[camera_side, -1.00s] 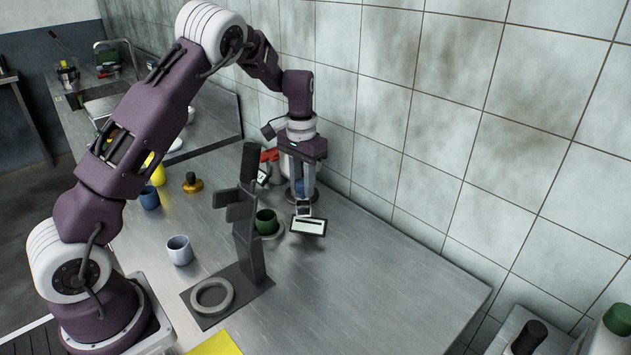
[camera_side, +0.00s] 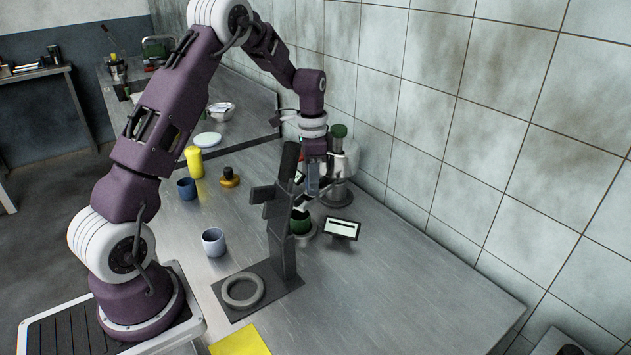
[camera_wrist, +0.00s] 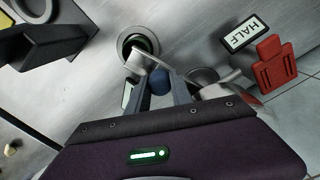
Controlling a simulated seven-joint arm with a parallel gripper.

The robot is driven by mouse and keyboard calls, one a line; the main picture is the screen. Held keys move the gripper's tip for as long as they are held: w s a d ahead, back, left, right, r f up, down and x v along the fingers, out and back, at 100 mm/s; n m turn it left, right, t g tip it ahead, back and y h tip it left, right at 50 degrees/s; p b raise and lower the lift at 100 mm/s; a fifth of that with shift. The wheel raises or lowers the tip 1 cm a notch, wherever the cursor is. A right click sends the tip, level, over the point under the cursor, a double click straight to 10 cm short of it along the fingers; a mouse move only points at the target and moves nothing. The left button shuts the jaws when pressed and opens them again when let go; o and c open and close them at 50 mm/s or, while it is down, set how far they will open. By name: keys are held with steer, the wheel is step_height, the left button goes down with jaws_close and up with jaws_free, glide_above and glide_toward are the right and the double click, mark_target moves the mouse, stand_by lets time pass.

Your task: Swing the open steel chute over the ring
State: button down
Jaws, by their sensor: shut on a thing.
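My gripper (camera_wrist: 160,88) is shut on a blue knob (camera_wrist: 160,80). In the side view my gripper (camera_side: 312,190) is just behind the dark upright stand. A pale steel piece, likely the chute (camera_wrist: 140,63), runs from beside the knob to the edge of the dark green cup (camera_wrist: 140,44). The cup (camera_side: 300,222) sits in a small grey holder. A grey ring (camera_side: 242,303) lies on the dark base plate in front of the stand; part of it shows at the wrist view's top left (camera_wrist: 50,12). The stand and gripper hide much of the chute in the side view.
The dark stand (camera_side: 281,240) rises close to my gripper. A steel vessel (camera_side: 340,190) is right behind it. A white-faced sign (camera_side: 342,228), a HALF sign (camera_wrist: 245,32) and a red piece (camera_wrist: 275,65) are nearby. The front right counter is clear.

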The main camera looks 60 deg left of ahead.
steer(key=shift+a, duration=0.15)
steer(key=c, duration=1.1)
jaws_free()
steer(key=shift+c, duration=0.2)
step_height(320, 180, up, 7)
steer(key=shift+r, duration=0.1)
